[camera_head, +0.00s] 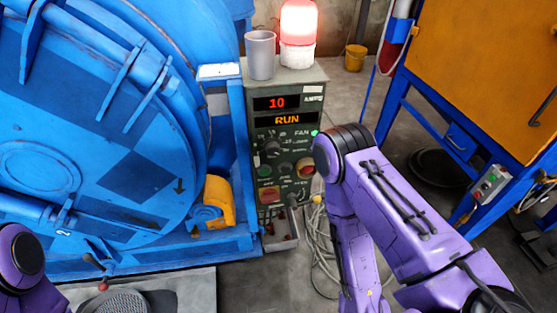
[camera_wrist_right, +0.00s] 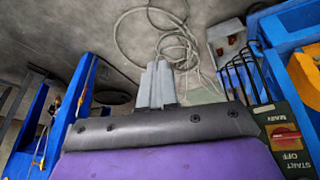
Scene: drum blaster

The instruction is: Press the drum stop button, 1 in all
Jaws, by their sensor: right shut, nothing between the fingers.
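The dark green control panel (camera_head: 284,130) stands right of the blue drum (camera_head: 90,120). Its displays read 10 and RUN. It carries a green button (camera_head: 264,172), a round red button in a yellowish surround (camera_head: 306,169) and a red switch (camera_head: 269,194) low down. I cannot read which is the drum stop. In the right wrist view, the panel's edge (camera_wrist_right: 292,158) shows a red rotary switch (camera_wrist_right: 285,135) near MAIN and OFF lettering. My right gripper (camera_wrist_right: 158,68) is shut and empty, apart from the panel, over the floor. My left gripper is out of view.
A grey cup (camera_head: 260,54) and a lit red beacon (camera_head: 298,25) stand on the panel top. A loose cable (camera_head: 322,240) lies on the floor beside the panel. A blue-framed orange cabinet (camera_head: 500,70) stands at right. My right arm covers the floor between.

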